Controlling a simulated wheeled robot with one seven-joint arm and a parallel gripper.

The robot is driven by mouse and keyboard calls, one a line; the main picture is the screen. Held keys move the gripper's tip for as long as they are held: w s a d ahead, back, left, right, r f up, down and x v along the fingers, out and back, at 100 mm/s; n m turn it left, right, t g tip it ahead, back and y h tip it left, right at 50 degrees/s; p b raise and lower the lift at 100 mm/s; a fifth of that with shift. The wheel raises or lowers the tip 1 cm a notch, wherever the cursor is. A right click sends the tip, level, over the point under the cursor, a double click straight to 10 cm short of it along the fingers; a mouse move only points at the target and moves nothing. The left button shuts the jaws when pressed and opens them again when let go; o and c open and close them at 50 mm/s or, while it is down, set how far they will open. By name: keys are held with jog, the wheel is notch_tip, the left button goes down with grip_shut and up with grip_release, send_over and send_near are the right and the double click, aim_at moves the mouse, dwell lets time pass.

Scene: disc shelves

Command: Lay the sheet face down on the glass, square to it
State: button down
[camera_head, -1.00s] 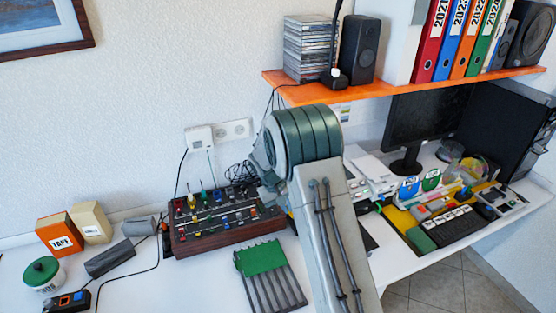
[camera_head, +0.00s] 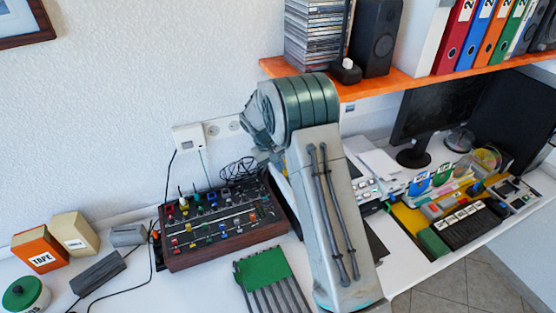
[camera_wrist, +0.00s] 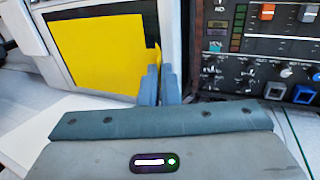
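In the wrist view a plain yellow sheet (camera_wrist: 95,48) covers most of a dark glass panel (camera_wrist: 60,68) in a pale frame. A small flap at the sheet's right side reaches over the frame to my gripper (camera_wrist: 160,72). The two blue-grey fingers are close together, with the flap's tip between them. I cannot tell which face is down. In the head view my arm hides the gripper, sheet and glass.
A control panel with knobs (camera_wrist: 262,45) stands close to the right of my fingers. An orange shelf (camera_head: 400,84) hangs above.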

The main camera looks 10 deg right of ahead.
jog(key=f, duration=0.1)
jog(key=b, duration=0.3)
send_over(284, 190)
jog(key=a, duration=0.2)
jog(key=shift+s+f, duration=0.15)
jog(key=shift+f, duration=2.65)
jog(key=shift+f+b, duration=0.45)
jog(key=shift+f, duration=0.15)
jog(key=c, duration=1.6)
grip_release()
jog(key=shift+r, duration=0.15)
